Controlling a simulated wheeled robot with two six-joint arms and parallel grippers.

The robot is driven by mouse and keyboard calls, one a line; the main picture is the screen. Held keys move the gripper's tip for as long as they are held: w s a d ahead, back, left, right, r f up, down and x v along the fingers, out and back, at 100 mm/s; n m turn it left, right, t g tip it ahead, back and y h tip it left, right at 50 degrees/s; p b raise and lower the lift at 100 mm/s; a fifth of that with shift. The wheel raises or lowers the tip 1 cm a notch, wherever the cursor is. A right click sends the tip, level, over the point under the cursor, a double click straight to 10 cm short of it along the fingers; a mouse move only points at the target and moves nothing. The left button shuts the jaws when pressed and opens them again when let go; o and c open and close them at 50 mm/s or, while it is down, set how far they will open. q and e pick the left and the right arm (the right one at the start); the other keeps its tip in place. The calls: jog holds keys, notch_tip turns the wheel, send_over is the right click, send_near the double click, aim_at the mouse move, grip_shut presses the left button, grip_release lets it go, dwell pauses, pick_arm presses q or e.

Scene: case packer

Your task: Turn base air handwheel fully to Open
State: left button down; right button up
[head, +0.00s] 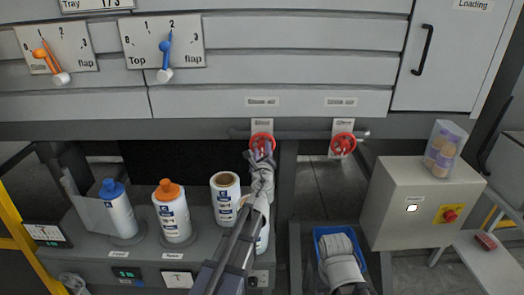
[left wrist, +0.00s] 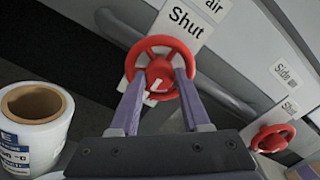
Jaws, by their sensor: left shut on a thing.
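A red handwheel (head: 262,139) sits on the pipe under the grey machine panels, left of a second one. In the left wrist view the red handwheel (left wrist: 160,42) has a tag (left wrist: 188,18) behind it reading "air" and "Shut"; the rest of the tag is cut off. A small white mark shows low on the wheel. My left gripper (head: 262,154) is shut on this wheel; in the left wrist view its purple fingers (left wrist: 158,88) reach the lower left and right of the rim.
A second red handwheel (head: 342,143) stands to the right, near a "Side" label (left wrist: 284,68). Bottles (head: 116,212) and a film roll (head: 226,200) stand lower left. A blue bin (head: 323,246) and a grey control box (head: 415,205) are at right.

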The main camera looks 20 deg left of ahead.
dwell(0.3)
pick_arm(q)
jog(key=shift+c, duration=1.9)
grip_release()
jog(key=v, duration=0.8)
